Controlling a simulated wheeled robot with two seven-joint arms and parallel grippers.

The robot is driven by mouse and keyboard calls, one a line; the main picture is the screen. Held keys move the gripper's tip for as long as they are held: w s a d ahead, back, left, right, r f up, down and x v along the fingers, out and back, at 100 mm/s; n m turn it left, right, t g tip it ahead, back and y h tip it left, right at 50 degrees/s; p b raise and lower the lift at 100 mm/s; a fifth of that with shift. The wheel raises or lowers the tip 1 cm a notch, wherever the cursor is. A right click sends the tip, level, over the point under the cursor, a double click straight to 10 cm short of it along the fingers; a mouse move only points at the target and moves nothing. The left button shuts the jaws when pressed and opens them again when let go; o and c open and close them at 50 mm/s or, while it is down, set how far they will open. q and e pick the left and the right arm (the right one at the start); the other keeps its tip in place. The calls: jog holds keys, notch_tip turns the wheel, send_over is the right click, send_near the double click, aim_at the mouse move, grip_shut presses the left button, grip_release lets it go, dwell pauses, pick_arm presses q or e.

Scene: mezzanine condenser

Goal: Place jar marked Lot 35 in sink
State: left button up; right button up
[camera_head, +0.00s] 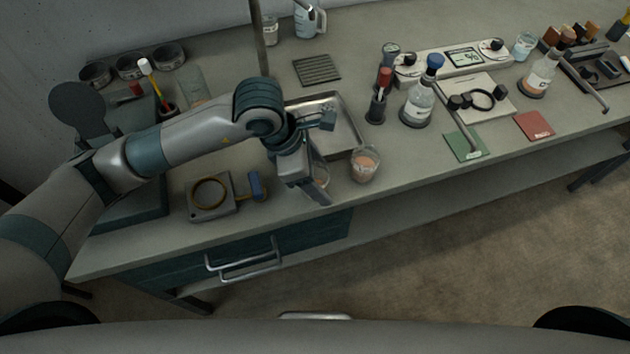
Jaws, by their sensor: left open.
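The metal sink (352,125) is a shallow rectangular basin in the bench, partly hidden behind my left arm. A small clear jar (365,165) with orange-pink contents stands upright on the bench just in front of the sink's right corner. A second similar jar (322,178) shows partly behind my left gripper's fingers. The lot markings on both are too small to read. My left gripper (314,190) is open and points down at the bench front, at the second jar; I cannot tell whether it touches it. My right gripper is out of view.
A blue-capped bottle (418,103) and a dark holder with a red-handled tool (377,105) stand right of the sink. A grey block with a ring (210,195) lies left of the gripper. A drain rack (316,70) lies behind the sink. The bench's front edge is close.

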aim_at(327, 174)
pick_arm(q)
jog(key=shift+x, duration=0.85)
jog(key=c, duration=1.3)
jog(key=shift+r, duration=0.1)
jog(key=shift+r, duration=0.45)
notch_tip(327, 174, up, 4)
jog(key=shift+f+p, duration=0.2)
jog(key=shift+p, duration=0.5)
jog(key=s+d+r, duration=0.2)
jog(key=d, duration=0.1)
jog(key=s+d+r+p, duration=0.1)
jog(key=s+d+r, duration=0.1)
jog(key=d, duration=0.1)
jog(key=s+d+r, duration=0.2)
jog(key=d, duration=0.2)
jog(key=shift+s+r, duration=0.1)
jog(key=shift+r, duration=0.05)
